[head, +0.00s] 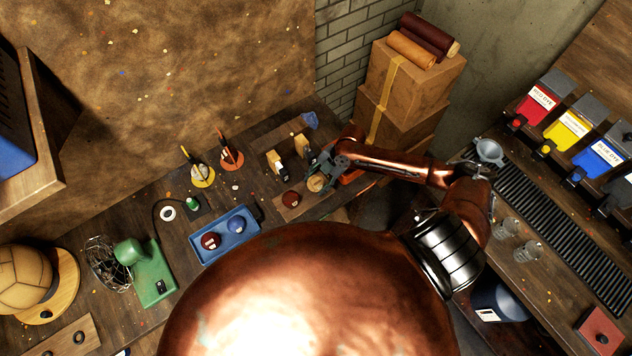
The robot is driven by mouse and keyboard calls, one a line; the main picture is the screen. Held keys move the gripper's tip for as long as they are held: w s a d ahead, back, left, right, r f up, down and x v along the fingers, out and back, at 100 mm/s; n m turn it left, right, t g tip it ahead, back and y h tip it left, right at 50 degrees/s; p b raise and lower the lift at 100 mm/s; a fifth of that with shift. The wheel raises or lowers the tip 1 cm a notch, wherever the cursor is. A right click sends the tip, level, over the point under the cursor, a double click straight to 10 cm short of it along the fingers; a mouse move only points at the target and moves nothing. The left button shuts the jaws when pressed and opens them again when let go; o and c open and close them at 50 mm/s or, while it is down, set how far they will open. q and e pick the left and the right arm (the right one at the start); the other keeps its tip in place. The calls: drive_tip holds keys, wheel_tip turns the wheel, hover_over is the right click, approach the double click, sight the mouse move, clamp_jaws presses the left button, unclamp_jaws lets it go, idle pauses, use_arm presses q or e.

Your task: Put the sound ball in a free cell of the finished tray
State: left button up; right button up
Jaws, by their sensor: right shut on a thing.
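My right gripper (322,171) reaches in from the right over the bench and is shut on a small tan ball (316,184). The ball is at a brown wooden board; I cannot tell whether it touches the board or is held just above it. A dark red ball (291,199) is beside it, to its left. A blue tray (224,251) lies further left on the bench, with a dark red ball (210,240) and a blue ball (236,225) in it. Its other cells are hard to make out. My left gripper is not in view.
Two small pale-topped blocks (275,162) stand behind the board. Tools on yellow and orange round bases (231,159) stand behind the tray. A green machine (150,272) is at left, stacked cartons (405,90) at back right. Bench between tray and board looks clear.

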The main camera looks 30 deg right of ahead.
drive_tip(key=o, duration=1.2)
drive_tip(key=shift+o, duration=0.2)
drive_tip(key=b+v, duration=0.1)
drive_tip(key=v, duration=1.1)
